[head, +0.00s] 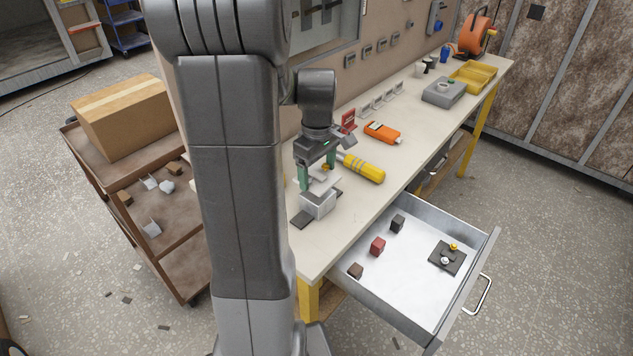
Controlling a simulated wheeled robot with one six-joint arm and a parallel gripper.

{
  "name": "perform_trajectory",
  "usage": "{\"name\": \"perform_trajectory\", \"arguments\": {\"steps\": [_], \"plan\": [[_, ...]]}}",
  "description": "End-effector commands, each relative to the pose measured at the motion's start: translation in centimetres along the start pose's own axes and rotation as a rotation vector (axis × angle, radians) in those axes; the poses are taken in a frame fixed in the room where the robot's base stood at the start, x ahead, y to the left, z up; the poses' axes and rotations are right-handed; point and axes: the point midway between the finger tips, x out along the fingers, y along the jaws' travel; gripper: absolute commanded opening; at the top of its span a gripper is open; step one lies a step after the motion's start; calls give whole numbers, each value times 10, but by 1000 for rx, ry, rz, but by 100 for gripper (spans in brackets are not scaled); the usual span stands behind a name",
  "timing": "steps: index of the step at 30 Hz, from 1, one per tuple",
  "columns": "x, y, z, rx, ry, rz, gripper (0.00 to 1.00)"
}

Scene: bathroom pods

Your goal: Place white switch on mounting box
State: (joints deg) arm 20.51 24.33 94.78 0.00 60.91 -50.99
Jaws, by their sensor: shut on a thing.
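My gripper (317,174), with green fingertips, points down over the near end of the workbench. It is shut on a flat white piece, which looks like the white switch (324,185). The switch is just above a pale grey block-like box, which looks like the mounting box (319,206). I cannot tell whether the switch touches the box. The box stands on a dark flat plate (301,219) on the bench top. My arm and the fingers hide part of this area.
A yellow cylinder (364,169) and an orange tool (382,132) lie beyond the gripper on the workbench (352,222). An open drawer (398,288) with small blocks juts out at the front. A cart (180,245) with a cardboard box (130,115) stands left.

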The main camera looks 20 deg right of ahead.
Motion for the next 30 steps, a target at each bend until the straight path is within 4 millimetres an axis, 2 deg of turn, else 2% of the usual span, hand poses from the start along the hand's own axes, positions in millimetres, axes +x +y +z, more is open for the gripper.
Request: {"name": "perform_trajectory", "arguments": {"steps": [9,21,22,24,30], "plan": [[38,0,0,0,-1,-1,54],[44,0,0,0,0,1,54],[43,0,0,0,1,1,83],[42,0,0,0,0,1,97],[42,0,0,0,0,1,99]]}}
